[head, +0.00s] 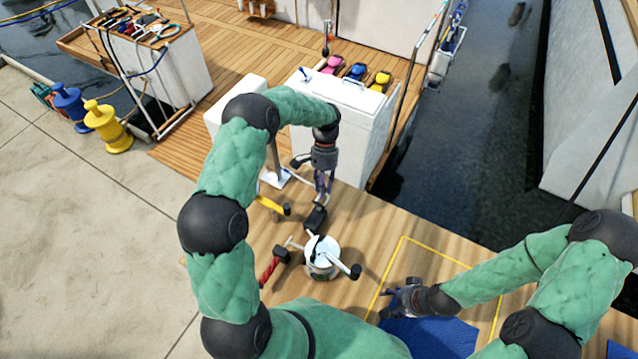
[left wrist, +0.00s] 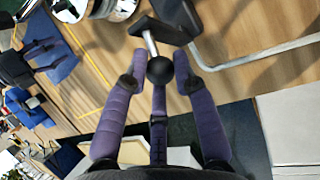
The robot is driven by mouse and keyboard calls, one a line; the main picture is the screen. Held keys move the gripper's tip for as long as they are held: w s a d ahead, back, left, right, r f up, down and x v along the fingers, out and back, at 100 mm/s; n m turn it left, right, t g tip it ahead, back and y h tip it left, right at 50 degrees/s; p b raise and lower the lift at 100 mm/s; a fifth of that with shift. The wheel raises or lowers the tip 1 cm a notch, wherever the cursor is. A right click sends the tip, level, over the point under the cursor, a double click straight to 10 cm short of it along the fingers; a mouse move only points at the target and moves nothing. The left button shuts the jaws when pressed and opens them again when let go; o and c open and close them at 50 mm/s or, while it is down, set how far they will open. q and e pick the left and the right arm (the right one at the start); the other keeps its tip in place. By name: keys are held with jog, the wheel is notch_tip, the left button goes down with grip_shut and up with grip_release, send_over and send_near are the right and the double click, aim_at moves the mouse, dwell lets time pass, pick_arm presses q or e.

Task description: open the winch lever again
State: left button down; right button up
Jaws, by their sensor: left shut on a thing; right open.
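The winch (head: 322,256) is a white drum on the wooden deck, with a black-knobbed handle (head: 354,271) reaching to the lower right. Behind it is a black block (head: 316,218), which also shows in the left wrist view (left wrist: 150,30). A short metal rod with a black ball knob (left wrist: 160,71) projects from this block; I take it as the lever. My left gripper (head: 323,196) is over it, its purple fingers (left wrist: 160,66) closed around the ball knob. The head view hides the knob. My right gripper (head: 392,300) is open and empty above a blue mat (head: 436,335).
A red-handled tool (head: 269,271) lies left of the winch, and a yellow-handled one (head: 270,205) lies behind it. A bent metal rail (left wrist: 250,55) runs close to the left gripper. A white cabinet (head: 340,135) stands behind.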

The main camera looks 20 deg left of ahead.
pick_arm(q)
jog(key=shift+w+f, duration=0.25)
jog(key=c, duration=1.3)
grip_release()
jog(key=shift+o, duration=1.4)
jog(key=shift+w+a+f, duration=0.1)
jog(key=shift+w, duration=0.1)
jog(key=shift+w+r, duration=0.1)
jog(key=shift+r, duration=0.1)
jog(key=v, duration=1.1)
jog(key=shift+r, duration=0.4)
jog(key=shift+w, duration=0.1)
